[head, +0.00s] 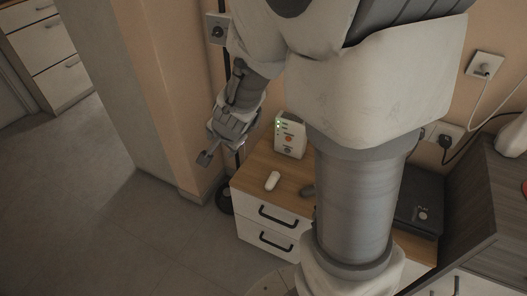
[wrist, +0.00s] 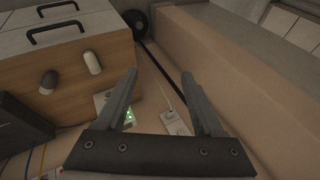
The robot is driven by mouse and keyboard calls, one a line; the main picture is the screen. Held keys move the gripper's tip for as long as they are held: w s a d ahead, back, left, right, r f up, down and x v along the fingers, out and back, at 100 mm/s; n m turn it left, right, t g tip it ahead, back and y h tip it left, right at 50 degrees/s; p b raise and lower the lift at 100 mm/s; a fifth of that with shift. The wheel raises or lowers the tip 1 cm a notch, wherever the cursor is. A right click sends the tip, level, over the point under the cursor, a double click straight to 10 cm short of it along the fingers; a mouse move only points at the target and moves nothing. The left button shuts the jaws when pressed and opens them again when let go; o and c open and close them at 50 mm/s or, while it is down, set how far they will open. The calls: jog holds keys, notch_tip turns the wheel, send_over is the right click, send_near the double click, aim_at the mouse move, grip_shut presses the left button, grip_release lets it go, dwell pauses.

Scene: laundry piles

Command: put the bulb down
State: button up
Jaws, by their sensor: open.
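A small white rounded, elongated object (head: 272,180), which looks like the bulb, lies on the wooden top of a low drawer cabinet (head: 250,185). It also shows in the wrist view (wrist: 92,62). A second small object, greyish in the head view (head: 308,190), lies beside it and is partly hidden by my arm; it also shows in the wrist view (wrist: 47,82). I cannot tell for certain which is the bulb. My gripper (head: 208,146) is open and empty, left of the cabinet and apart from both objects. Its spread fingers show in the wrist view (wrist: 160,78).
A white box with green lights (head: 290,136) stands at the back of the cabinet top. A black box (head: 420,203) is to the right, behind my arm. A wall corner (head: 185,110) is close to my gripper. The floor (head: 120,240) at left is clear.

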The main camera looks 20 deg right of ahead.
jog(key=s+a+r+n+y, duration=0.2)
jog(key=s+a+r+n, duration=0.1)
jog(key=s+r+n, duration=0.65)
jog(key=s+d+r+n+h, duration=0.1)
jog(key=s+d+r, duration=0.1)
jog(key=s, duration=0.3)
jog(key=s+d+r+n+g+h, duration=0.1)
jog(key=s+d+r, duration=0.2)
jog(key=s, duration=0.3)
jog(key=shift+d+r+h, duration=0.3)
jog(key=shift+r, duration=0.2)
notch_tip(320, 180, up, 18)
jog(key=p, duration=1.7)
jog(key=shift+f+p, duration=0.15)
jog(key=shift+p, duration=0.25)
